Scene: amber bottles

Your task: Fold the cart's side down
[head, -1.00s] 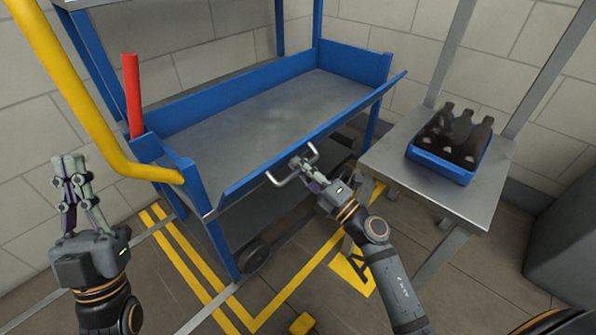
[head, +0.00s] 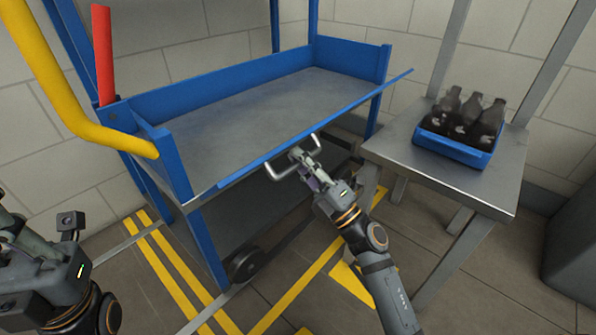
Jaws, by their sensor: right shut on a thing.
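The blue cart (head: 240,92) stands at centre with a grey deck. Its near side (head: 330,119) leans outward and shows as a thin blue strip, almost edge-on. A metal handle (head: 278,173) is fixed on its outer face. My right gripper (head: 300,155) is shut on the handle, under the strip's middle. A red lever (head: 103,55) stands upright at the cart's left corner. My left gripper (head: 8,225) is at the lower left, apart from the cart and partly cut off by the picture's edge, so its jaws cannot be read.
A yellow rail (head: 75,105) curves along the cart's left end. To the right, a grey table (head: 470,178) holds a blue crate (head: 455,146) with several dark bottles. The floor has yellow lines (head: 165,265). The cart's deck is empty.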

